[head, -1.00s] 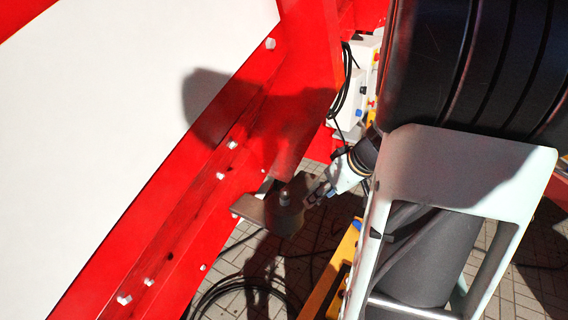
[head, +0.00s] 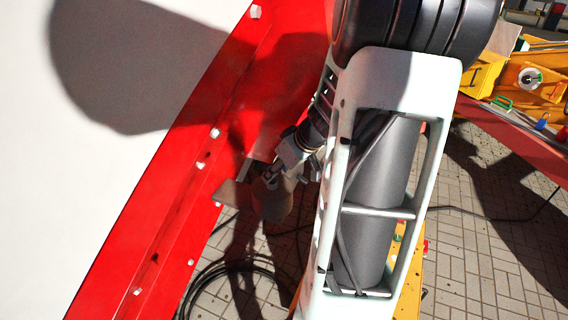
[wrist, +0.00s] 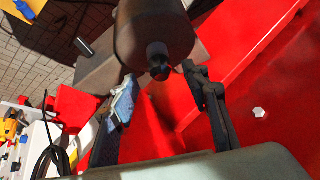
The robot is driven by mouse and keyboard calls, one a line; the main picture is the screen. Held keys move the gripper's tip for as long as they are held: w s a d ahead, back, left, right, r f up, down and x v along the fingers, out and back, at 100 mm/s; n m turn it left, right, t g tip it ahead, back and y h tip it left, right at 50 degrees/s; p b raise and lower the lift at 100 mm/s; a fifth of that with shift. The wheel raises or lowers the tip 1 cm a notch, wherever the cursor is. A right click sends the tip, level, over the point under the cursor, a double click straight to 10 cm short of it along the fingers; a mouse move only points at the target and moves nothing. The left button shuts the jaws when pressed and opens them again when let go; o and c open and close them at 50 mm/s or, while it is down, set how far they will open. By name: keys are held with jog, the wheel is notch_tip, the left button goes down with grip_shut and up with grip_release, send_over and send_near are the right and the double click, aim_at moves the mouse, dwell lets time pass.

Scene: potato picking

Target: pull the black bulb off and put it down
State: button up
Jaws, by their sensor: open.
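The black bulb (wrist: 153,38) shows at the top of the wrist view, dark and rounded, with a short neck and dark tip toward me. It is in front of a grey-brown bracket plate (wrist: 100,72). My gripper (wrist: 159,76) is open, its two fingers on either side of the neck's tip; I cannot tell whether they touch it. In the head view my gripper (head: 270,178) is at the bracket plate (head: 230,193) beside the red beam. A rounded brownish shape (head: 272,202), probably the bulb, hangs below it in shadow.
A red beam (head: 165,205) with bolts and a large white panel (head: 70,170) fill the left. Black cables (head: 225,275) lie coiled on the paved floor (head: 475,250). Yellow machinery (head: 530,80) stands at the upper right. Open floor lies at the lower right.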

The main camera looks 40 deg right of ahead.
jog(key=shift+x, duration=1.65)
jog(key=shift+c, duration=0.5)
jog(key=shift+r, duration=0.1)
grip_shut()
